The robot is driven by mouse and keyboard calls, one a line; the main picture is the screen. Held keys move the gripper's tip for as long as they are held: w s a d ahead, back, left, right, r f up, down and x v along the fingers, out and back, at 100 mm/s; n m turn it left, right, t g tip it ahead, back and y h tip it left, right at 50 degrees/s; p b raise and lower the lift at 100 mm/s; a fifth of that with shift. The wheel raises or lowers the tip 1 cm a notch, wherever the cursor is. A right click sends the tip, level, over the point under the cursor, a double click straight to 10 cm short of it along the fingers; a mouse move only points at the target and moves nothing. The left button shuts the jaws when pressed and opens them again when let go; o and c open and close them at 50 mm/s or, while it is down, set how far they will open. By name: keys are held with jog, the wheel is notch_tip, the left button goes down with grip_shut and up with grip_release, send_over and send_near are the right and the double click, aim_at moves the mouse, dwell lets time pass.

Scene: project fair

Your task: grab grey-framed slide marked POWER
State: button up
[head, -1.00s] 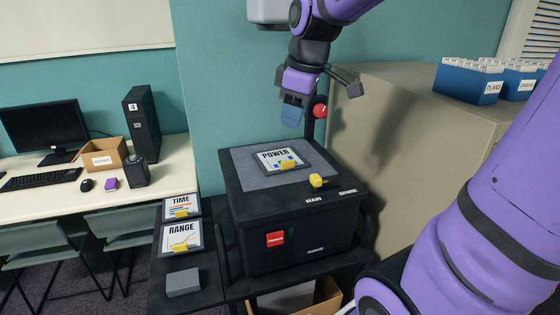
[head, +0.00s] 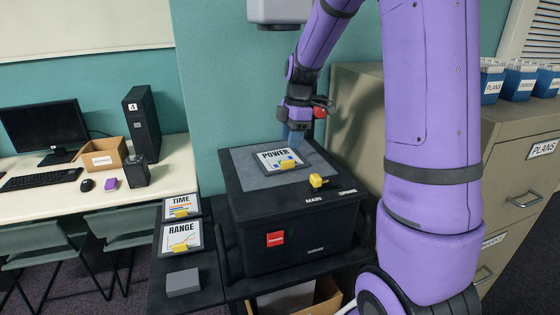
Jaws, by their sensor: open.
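The grey-framed slide marked POWER (head: 270,156) lies flat on the grey top panel (head: 250,178) of a black projector box (head: 290,232). It has a yellow tab (head: 287,165) on its near edge. My gripper (head: 292,138) hangs just behind the slide's far right side, pointing down, open and empty. A blue-grey finger shows close to the slide's far right corner; I cannot tell whether it touches. The other finger is not clearly visible.
Slides marked TIME (head: 180,206) and RANGE (head: 181,236) lie on a black side shelf (head: 215,290) with a grey block (head: 184,282). A yellow knob (head: 318,181) stands on the box's front right. A beige filing cabinet (head: 365,120) stands close on the right.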

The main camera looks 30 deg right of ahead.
jog(key=shift+w+a+f, duration=0.1)
jog(key=shift+w+f, duration=0.1)
jog(key=shift+f, duration=1.65)
jog(key=shift+w+a+f, duration=0.1)
jog(key=shift+w+f, duration=0.05)
jog(key=shift+f, duration=1.7)
grip_shut()
